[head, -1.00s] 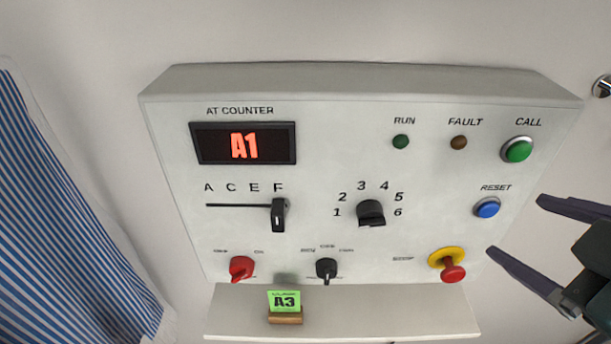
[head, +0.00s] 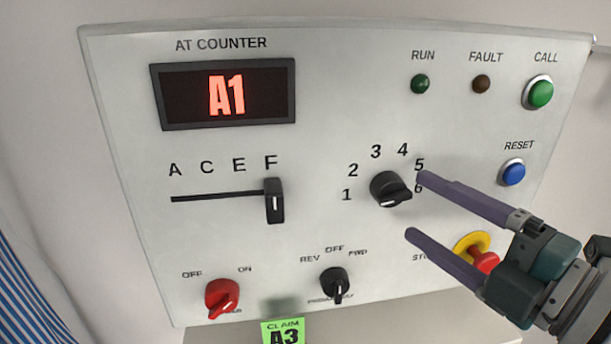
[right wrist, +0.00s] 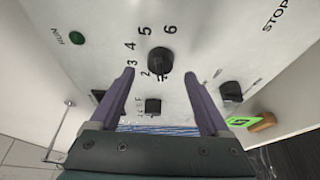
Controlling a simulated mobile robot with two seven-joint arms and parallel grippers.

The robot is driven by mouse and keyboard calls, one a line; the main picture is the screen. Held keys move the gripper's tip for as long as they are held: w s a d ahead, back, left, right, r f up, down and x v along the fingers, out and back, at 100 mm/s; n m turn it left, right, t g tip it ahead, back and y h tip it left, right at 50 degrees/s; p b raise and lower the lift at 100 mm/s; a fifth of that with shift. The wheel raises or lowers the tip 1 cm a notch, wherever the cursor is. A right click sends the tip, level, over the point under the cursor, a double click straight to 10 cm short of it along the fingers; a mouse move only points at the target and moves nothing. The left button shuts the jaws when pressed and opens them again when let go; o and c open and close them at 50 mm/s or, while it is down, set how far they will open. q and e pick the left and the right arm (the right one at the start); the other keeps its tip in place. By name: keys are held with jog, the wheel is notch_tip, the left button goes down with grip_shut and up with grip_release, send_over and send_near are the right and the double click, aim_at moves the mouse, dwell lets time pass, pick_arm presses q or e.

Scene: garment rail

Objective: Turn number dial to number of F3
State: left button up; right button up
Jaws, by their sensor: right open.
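The black number dial (head: 388,188) sits on the white panel (head: 320,215), ringed by numbers 1 to 6. I cannot tell for certain which number it points to. My right gripper (head: 414,206) is open and empty, just right of the dial, its upper fingertip over the 5 and 6. In the right wrist view the dial (right wrist: 161,61) lies ahead, between the lines of the open fingers (right wrist: 160,73); no contact shows. The letter slider (head: 275,201) stands under F. The display (head: 227,96) reads A1. My left gripper is not in view.
A red switch (head: 222,298) and a black rotary switch (head: 334,283) sit low on the panel. The red and yellow stop button (head: 473,250) is partly behind my gripper. A blue reset button (head: 513,172) is above it. A green claim card (head: 283,332) reads A3.

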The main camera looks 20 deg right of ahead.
aim_at(403, 200)
jog(key=shift+w+a, duration=0.2)
jog(key=shift+w, duration=0.8)
jog(key=shift+w+a, duration=0.15)
jog(key=shift+w, duration=0.85)
jog(key=shift+c, duration=0.4)
grip_shut()
